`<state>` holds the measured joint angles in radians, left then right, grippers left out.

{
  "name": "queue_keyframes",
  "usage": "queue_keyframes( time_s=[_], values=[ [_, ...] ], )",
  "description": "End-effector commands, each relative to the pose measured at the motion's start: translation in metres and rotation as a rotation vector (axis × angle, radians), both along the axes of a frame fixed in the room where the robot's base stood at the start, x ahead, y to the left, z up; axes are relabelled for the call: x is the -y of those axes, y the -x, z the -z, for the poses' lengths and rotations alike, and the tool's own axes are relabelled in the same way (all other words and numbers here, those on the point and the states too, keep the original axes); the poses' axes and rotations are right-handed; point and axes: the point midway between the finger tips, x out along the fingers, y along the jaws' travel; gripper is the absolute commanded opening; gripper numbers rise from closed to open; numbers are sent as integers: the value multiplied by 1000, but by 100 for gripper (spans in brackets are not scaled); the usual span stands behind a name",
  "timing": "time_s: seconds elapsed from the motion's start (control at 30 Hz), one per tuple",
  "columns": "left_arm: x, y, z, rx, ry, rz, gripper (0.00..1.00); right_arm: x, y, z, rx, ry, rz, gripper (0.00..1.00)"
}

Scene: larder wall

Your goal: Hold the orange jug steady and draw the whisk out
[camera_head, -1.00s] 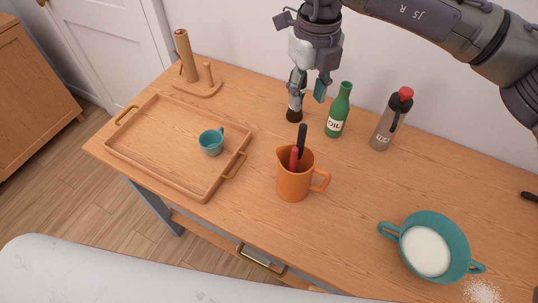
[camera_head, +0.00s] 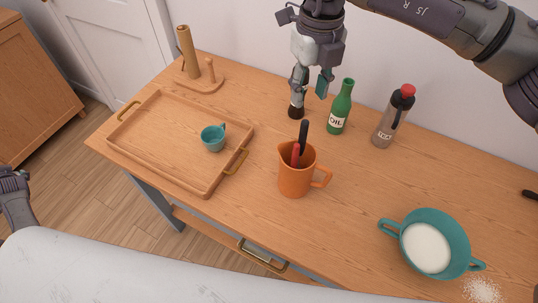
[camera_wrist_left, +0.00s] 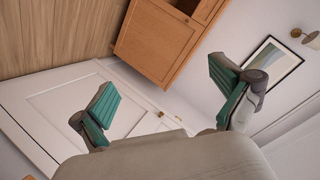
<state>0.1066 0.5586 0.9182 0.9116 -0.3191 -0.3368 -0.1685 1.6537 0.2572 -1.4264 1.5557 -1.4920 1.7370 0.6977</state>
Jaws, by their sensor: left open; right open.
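The orange jug (camera_head: 296,181) stands upright on the wooden counter. Two handles stick up out of it, a black one (camera_head: 303,133) and a red one (camera_head: 295,154). Their lower ends are hidden in the jug, so I cannot tell which belongs to the whisk. My left gripper (camera_wrist_left: 166,108) is open and empty in the left wrist view, facing a door and cabinet, away from the counter.
A wooden tray (camera_head: 133,164) with a teal cup (camera_head: 213,138) lies left of the jug.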

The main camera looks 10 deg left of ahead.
Motion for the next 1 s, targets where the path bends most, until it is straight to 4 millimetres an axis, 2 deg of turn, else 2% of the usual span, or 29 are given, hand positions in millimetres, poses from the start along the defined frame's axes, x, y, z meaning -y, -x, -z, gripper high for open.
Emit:
queue_keyframes(
  time_s=[0.03, 0.1, 0.17, 0.27, 0.37, 0.5, 0.6, 0.73, 0.87, 1.0],
  values=[
    [2, -20, -23, 38, -57, 38, 100, 0, 0, 0, 0, 0, 0, 42],
    [11, -51, -50, 97, -127, 107, 100, 0, 0, 0, 0, 0, 0, 42],
    [26, -78, -69, 146, -173, 175, 100, 0, 0, 0, 0, 0, 0, 42],
    [59, -123, -93, 227, -223, 302, 100, 0, 0, 0, 0, 0, 0, 42],
    [100, -163, -110, 304, -247, 436, 100, 0, 0, 0, 0, 0, 0, 42],
    [168, -211, -125, 402, -242, 629, 100, 0, 0, 0, 0, 0, 0, 42],
    [221, -238, -132, 466, -213, 768, 100, 0, 0, 0, 0, 0, 0, 42],
    [296, -263, -136, 539, -150, 950, 100, 0, 0, 0, 0, 0, 0, 42],
    [372, -276, -136, 598, -59, 1126, 100, 0, 0, 0, 0, 0, 0, 42],
    [456, -278, -133, 643, 65, 1311, 100, 0, 0, 0, 0, 0, 0, 42]
  ],
)
